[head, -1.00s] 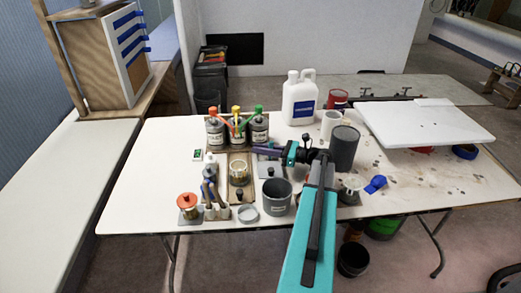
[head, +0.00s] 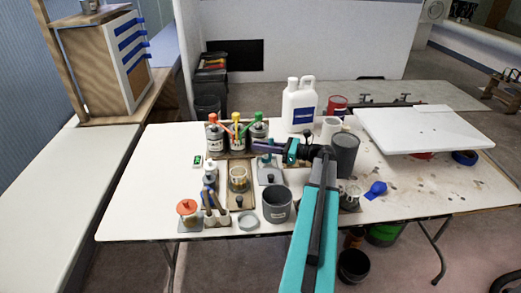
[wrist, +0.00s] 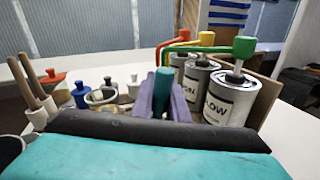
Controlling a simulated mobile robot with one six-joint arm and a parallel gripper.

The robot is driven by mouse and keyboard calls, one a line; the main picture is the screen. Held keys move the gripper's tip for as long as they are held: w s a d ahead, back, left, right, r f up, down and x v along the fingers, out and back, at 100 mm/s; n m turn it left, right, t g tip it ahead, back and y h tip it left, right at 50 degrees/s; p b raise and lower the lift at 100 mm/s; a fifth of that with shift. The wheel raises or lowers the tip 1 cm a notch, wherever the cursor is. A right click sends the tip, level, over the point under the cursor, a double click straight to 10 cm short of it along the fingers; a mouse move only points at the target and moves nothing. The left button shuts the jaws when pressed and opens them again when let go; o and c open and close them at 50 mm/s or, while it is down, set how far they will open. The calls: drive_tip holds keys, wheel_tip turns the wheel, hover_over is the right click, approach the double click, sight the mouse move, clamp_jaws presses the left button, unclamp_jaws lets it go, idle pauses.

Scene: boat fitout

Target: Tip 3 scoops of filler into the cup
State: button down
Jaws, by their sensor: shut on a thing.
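My gripper (head: 256,145) has purple fingers shut on an upright teal handle (wrist: 162,92), seen between them in the wrist view. What hangs below the handle is hidden there. In the head view a teal piece shows below the fingers, over a grey plate (head: 271,172). A dark grey open tub (head: 277,205) stands at the table's front, with a grey lid (head: 248,222) beside it. A small clear cup with a pale rim (head: 238,180) stands on a wooden board, left of the tub. I cannot tell what either holds.
Pump cans with red, yellow and green heads (head: 237,138) stand close behind my gripper. A white jug (head: 299,105) and a dark grey cylinder (head: 344,154) stand to the right. A brush holder (head: 215,217) and an orange-topped pot (head: 187,211) stand front left.

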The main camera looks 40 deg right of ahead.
drive_tip(key=shift+r, duration=1.9)
